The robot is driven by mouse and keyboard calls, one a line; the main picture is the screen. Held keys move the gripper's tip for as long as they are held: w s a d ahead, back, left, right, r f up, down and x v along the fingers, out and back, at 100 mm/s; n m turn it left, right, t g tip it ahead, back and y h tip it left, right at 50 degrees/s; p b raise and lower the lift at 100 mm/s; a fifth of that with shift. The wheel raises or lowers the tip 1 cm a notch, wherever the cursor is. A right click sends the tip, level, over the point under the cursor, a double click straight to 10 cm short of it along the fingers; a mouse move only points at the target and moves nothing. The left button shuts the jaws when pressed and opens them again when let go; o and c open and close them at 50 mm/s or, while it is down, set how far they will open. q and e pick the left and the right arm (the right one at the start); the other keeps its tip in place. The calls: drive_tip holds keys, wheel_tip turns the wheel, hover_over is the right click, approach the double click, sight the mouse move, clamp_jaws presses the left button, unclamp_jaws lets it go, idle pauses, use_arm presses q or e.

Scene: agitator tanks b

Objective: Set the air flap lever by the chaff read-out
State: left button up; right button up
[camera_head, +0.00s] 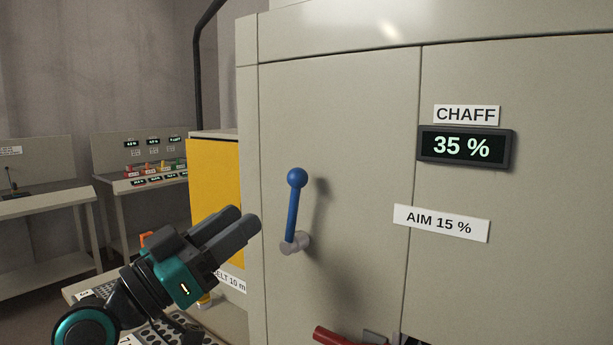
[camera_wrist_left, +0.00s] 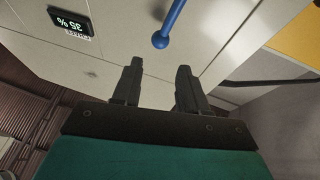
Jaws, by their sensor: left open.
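The air flap lever (camera_head: 293,209) is a blue rod with a round ball knob, on a grey hub on the beige cabinet face. It stands nearly upright, knob at the top. The chaff read-out (camera_head: 464,147) shows 35 %, and the label below it (camera_head: 441,223) reads AIM 15 %. My left gripper (camera_head: 243,226) is open and empty, to the left of the lever and apart from it. In the left wrist view, the lever's knob (camera_wrist_left: 160,40) lies beyond the two open fingers (camera_wrist_left: 157,80), and the read-out (camera_wrist_left: 69,22) is at the upper left. My right gripper is not in view.
A red handle (camera_head: 337,336) juts out at the bottom edge, below the lever. A yellow panel (camera_head: 214,185) stands left of the cabinet. Benches with small displays and coloured controls (camera_head: 155,165) stand at the back left. The cabinet face around the lever is clear.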

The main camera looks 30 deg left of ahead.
sight(289, 183)
use_arm(q)
drive_tip(key=x, duration=1.1)
drive_tip(key=shift+w+d+r, duration=0.1)
drive_tip(key=shift+w, duration=0.2)
drive_tip(key=shift+w+d+r, duration=0.1)
drive_tip(key=shift+w+d, duration=0.05)
drive_tip(key=shift+w, duration=0.3)
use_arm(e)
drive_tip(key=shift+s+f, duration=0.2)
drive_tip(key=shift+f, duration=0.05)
use_arm(q)
clamp_jaws()
